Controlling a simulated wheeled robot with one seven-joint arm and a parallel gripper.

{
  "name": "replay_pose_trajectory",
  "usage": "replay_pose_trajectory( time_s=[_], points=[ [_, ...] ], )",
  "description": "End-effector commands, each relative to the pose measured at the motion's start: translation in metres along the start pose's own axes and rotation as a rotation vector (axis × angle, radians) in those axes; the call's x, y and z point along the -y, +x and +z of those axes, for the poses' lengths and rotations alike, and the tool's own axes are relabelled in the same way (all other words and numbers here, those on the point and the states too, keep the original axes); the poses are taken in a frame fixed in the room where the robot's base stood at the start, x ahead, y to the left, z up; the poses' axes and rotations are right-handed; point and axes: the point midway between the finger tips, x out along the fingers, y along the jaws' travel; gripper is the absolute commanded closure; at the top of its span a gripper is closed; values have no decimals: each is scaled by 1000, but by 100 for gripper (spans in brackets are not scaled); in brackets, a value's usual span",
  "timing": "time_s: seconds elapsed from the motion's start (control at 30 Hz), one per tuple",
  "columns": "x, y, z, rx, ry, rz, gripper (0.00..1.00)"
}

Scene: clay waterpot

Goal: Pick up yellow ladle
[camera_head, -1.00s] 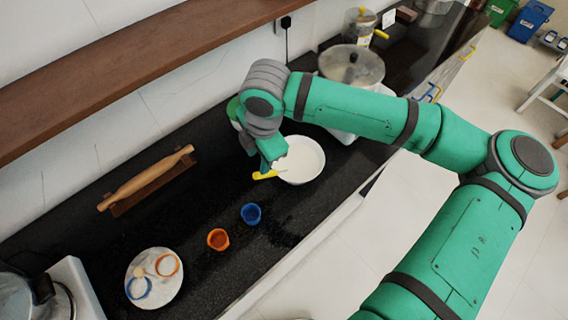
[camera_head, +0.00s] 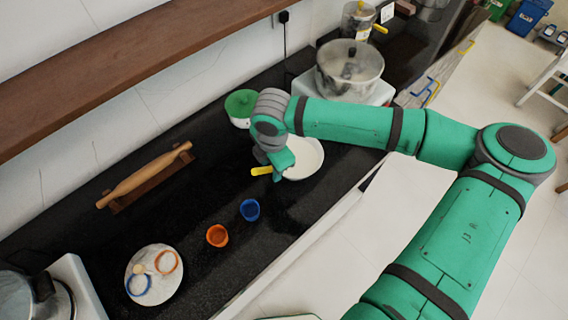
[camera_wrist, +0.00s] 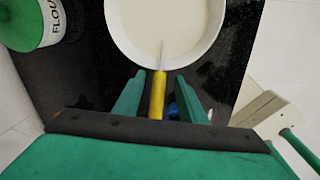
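The yellow ladle (camera_head: 262,171) has its handle sticking out to the left of a white bowl (camera_head: 311,160) in the head view. In the wrist view the ladle's yellow handle (camera_wrist: 157,96) stands between my two green fingers, and its thin metal part reaches into the bowl (camera_wrist: 200,50). My gripper (camera_wrist: 158,95) is open, with a gap on both sides of the handle. In the head view my gripper (camera_head: 279,166) is at the bowl's left edge, over the handle. The ladle's scoop end is not clearly visible in the bowl's white contents.
A green-lidded flour container (camera_head: 240,107) stands behind my wrist. Blue (camera_head: 250,209) and orange (camera_head: 217,236) cups stand front left on the black counter. A rolling pin (camera_head: 145,175) lies on its stand, and a white plate (camera_head: 154,276) holds rings. A large pot (camera_head: 349,70) stands beyond the bowl.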

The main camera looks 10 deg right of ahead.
Motion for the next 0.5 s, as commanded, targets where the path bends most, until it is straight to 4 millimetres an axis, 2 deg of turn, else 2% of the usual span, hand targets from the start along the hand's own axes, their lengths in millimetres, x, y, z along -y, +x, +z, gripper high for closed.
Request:
replay_pose_trajectory(
  time_s=[0.13, 0.37, 0.4, 0.5],
  points=[
    [0, 13, -1, -1, -2, 0, 63],
    [0, 15, -1, -1, -2, 0, 63],
    [0, 15, -1, -1, -2, 0, 65],
    [0, 15, -1, -1, -1, 1, 89]
  ],
)
